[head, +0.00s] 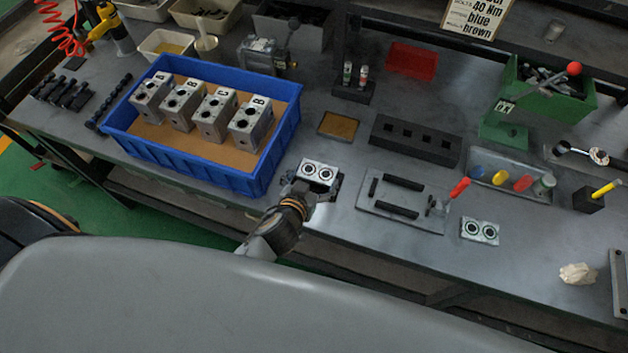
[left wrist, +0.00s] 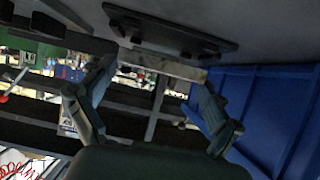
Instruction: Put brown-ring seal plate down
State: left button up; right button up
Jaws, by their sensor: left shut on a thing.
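My left gripper (head: 316,184) is shut on a pale metal plate with two dark-centred rings, the seal plate (head: 319,170), right of the blue crate near the table's front edge. The rings' colour is too small to tell. In the left wrist view the fingers (left wrist: 157,78) hold the plate (left wrist: 168,66) by its ends, and it shows edge-on. I cannot tell whether it touches the table. A second two-ring plate (head: 480,231) lies flat on the table to the right. My right gripper is not in view.
The blue crate (head: 190,167) with several lettered valve blocks stands close left. A grey fixture plate (head: 403,216) with black bars lies close right. A black slotted block (head: 415,141) and a small brown-topped pad (head: 339,126) lie behind. Bare table surrounds the second plate.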

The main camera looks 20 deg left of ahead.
pick_arm(q)
notch_tip(320, 180, down, 2)
jog(key=shift+d, duration=0.1)
jog(key=shift+f, duration=0.2)
jog(key=o, duration=1)
jog(key=shift+s, duration=0.1)
jog(key=shift+o, duration=0.2)
